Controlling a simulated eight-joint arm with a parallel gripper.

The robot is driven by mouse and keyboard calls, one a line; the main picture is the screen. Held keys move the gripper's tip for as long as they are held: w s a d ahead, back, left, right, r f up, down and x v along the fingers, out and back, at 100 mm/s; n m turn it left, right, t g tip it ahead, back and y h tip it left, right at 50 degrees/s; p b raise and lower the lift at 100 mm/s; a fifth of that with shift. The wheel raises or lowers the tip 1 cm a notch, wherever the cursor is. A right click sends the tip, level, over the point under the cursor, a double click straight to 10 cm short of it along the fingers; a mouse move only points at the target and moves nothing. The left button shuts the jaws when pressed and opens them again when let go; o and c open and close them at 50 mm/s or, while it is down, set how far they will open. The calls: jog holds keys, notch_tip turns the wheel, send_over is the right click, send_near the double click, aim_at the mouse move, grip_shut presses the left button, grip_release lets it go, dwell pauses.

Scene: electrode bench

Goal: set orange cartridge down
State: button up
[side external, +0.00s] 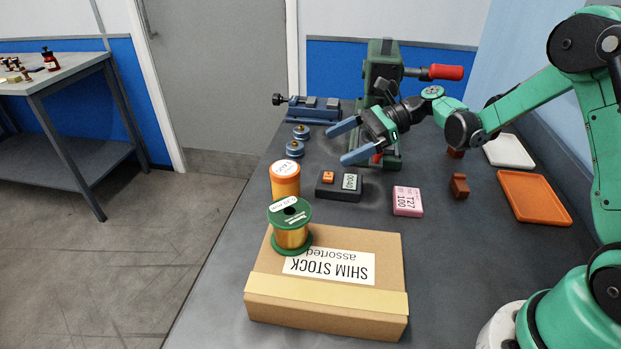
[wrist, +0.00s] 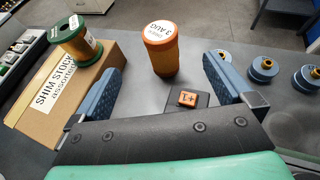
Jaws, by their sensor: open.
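The orange cartridge (side external: 285,182), a cylinder with a white label on top, stands upright on the dark bench, behind the shim stock box. In the wrist view the cartridge (wrist: 161,57) shows beyond and between my spread fingers, touching neither. My gripper (side external: 350,141) is open and empty, raised above the bench to the right of and behind the cartridge. In the wrist view both fingers of my gripper (wrist: 165,70) show with a wide gap between them.
A cardboard box (side external: 325,312) bears a green spool (side external: 291,228). A dark counter (side external: 346,193) with an orange button sits right of the cartridge, beside a pink block (side external: 407,201). An orange tray (side external: 535,222), brown blocks, blue-grey discs (side external: 294,149) and a green press (side external: 382,60) stand around.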

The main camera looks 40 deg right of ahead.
jog(key=s+r+n+t+h, duration=0.2)
jog(key=s+n+h, duration=1)
jog(key=n, duration=1)
jog(key=shift+s+a+r, duration=0.3)
jog(key=shift+s+r, duration=0.4)
jog(key=shift+r, duration=0.1)
